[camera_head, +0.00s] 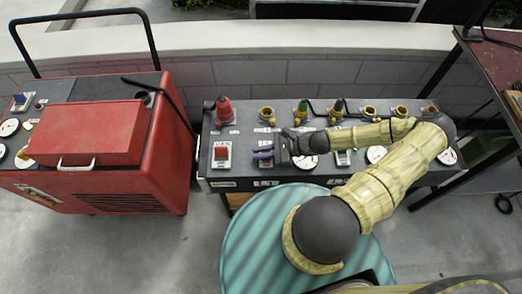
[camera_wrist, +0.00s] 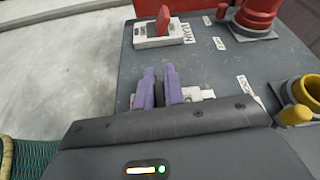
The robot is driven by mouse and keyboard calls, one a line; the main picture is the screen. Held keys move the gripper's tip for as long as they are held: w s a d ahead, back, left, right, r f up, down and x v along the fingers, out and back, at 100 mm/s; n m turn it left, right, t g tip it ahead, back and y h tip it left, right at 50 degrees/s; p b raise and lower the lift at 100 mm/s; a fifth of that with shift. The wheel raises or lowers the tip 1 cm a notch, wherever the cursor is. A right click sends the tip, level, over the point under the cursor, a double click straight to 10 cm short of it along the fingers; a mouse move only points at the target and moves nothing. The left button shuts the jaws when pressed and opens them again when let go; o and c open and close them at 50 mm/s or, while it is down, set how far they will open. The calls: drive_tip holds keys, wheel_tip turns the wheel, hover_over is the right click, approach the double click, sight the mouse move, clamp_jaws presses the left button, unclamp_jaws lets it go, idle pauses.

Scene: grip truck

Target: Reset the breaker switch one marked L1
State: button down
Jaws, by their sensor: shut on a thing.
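A dark grey breaker panel (camera_head: 236,180) lies across the middle of the head view, with a row of switches and sockets. The purple fingers of my gripper (camera_head: 260,153) are over the second switch position from the left. In the wrist view, my gripper (camera_wrist: 160,78) is shut on a breaker switch, whose white plate (camera_wrist: 203,94) shows beside and under the fingers. A red switch (camera_head: 221,152) on a white plate stands just left of my gripper; in the wrist view this red switch (camera_wrist: 163,24) is beyond the fingertips.
A red plug (camera_head: 225,110) and several yellow-rimmed sockets line the panel's back edge; a yellow-capped socket (camera_wrist: 297,112) is close at right in the wrist view. A red wheeled machine (camera_head: 95,135) stands at left. A low wall (camera_head: 270,70) runs behind. My arm covers the panel's right part.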

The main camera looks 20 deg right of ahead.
drive_tip(key=shift+s+a+f+n+t, duration=0.1)
drive_tip(key=shift+s+n+t, duration=0.2)
drive_tip(key=shift+n+t, duration=0.3)
drive_tip(key=shift+s+a+f+n+t, duration=0.1)
drive_tip(key=shift+s+n+t, duration=0.25)
drive_tip(key=shift+n, duration=0.45)
drive_tip(key=shift+w, duration=0.1)
drive_tip(key=c, duration=1.5)
unclamp_jaws()
